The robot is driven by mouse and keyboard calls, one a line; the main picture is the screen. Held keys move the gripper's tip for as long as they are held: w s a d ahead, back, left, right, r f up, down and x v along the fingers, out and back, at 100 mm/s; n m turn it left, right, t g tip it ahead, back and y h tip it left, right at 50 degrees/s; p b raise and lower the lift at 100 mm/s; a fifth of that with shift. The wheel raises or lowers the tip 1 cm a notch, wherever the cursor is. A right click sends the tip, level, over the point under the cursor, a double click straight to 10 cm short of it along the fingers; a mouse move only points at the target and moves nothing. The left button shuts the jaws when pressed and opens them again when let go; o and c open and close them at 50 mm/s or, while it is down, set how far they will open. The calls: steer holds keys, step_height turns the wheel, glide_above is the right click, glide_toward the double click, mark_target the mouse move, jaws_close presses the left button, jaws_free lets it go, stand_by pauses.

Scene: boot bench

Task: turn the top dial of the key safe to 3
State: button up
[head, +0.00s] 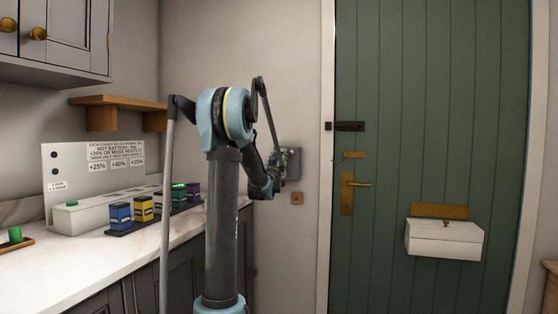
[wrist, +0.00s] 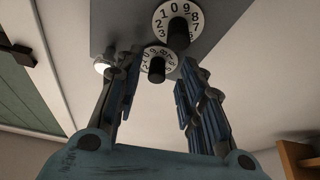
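The key safe (head: 292,162) is a grey box on the wall left of the green door, partly hidden by my arm. In the wrist view its grey face (wrist: 112,30) carries two white numbered dials with dark knobs. The larger-looking dial (wrist: 197,17) is at the upper edge, with 0 uppermost in the picture. The smaller-looking dial (wrist: 147,64) is just below it, its digits hard to read. I cannot tell which is the top dial. My gripper (wrist: 163,65) is open, its blue-padded fingers apart on either side of the smaller-looking dial; I cannot tell whether they touch it.
A small bright round part (wrist: 102,66) sits beside the left finger. The counter (head: 130,262) at left holds colored boxes and a sign (head: 97,165). A wooden shelf (head: 118,102) is above. The door (head: 430,120) has a white letter box (head: 444,239).

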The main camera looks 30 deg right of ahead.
steer(key=v, duration=1.2)
steer(key=shift+w, duration=0.1)
